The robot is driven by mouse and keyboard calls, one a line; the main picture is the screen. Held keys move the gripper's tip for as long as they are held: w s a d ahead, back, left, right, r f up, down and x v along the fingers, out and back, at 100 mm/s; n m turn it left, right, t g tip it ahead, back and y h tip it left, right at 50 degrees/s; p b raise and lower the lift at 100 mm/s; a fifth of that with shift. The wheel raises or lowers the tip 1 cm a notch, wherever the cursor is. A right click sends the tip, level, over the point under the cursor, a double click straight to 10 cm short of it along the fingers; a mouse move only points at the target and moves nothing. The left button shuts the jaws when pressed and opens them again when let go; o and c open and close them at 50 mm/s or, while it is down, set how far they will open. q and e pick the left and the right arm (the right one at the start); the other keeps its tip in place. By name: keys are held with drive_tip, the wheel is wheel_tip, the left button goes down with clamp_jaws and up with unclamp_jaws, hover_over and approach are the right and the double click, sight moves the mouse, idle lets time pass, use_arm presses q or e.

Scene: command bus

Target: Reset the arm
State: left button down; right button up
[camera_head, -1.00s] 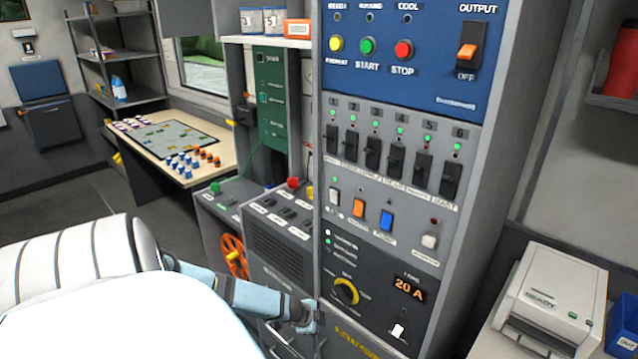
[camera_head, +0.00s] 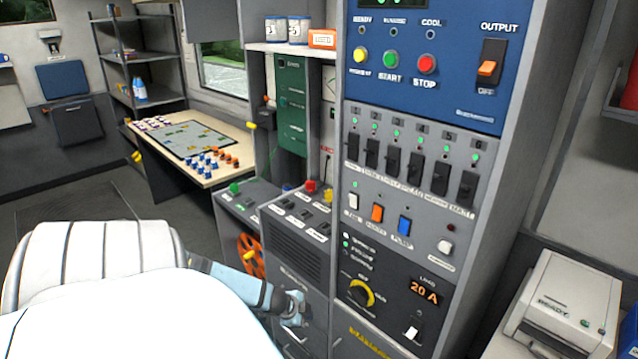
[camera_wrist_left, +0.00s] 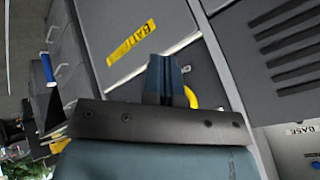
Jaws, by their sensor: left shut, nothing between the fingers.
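My left gripper (camera_head: 293,309) is at the lower middle of the head view, low in front of the grey cabinet beside the tall control panel (camera_head: 405,240). In the left wrist view its fingers (camera_wrist_left: 165,80) are together with nothing between them. They point toward a grey panel (camera_wrist_left: 150,40) with a yellow "BATT" label (camera_wrist_left: 131,43). I cannot tell whether the fingertips touch the cabinet. The white sleeve of my left arm fills the lower left of the head view. My right gripper is not in view.
An orange handwheel (camera_head: 250,255) and a sloped console (camera_head: 297,212) with switches stand close to my left forearm. A table (camera_head: 215,177) with a map and pieces is behind. A white printer (camera_head: 565,305) stands at the lower right. Open floor (camera_head: 70,212) lies to the left.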

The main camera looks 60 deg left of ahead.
use_arm(q)
drive_tip(key=s+d+f+n+h+p, duration=0.1)
drive_tip(key=s+d+h, duration=0.1)
drive_tip(key=d, duration=1.1)
drive_tip(key=s+d+f+h, duration=0.1)
drive_tip(key=s+d, duration=0.2)
drive_tip(key=d, duration=0.9)
drive_tip(key=d+r+n+t+p, duration=0.1)
drive_tip(key=d+r+n, duration=0.1)
drive_tip(key=d+r, duration=0.4)
drive_tip(key=d+r+n+t+h, duration=0.1)
drive_tip(key=d+r, duration=0.4)
drive_tip(key=d, duration=0.7)
drive_tip(key=shift+s+d+r+n+t+p, duration=0.3)
drive_tip(key=shift+s+r+n+t+p, duration=0.1)
drive_tip(key=shift+t, duration=0.4)
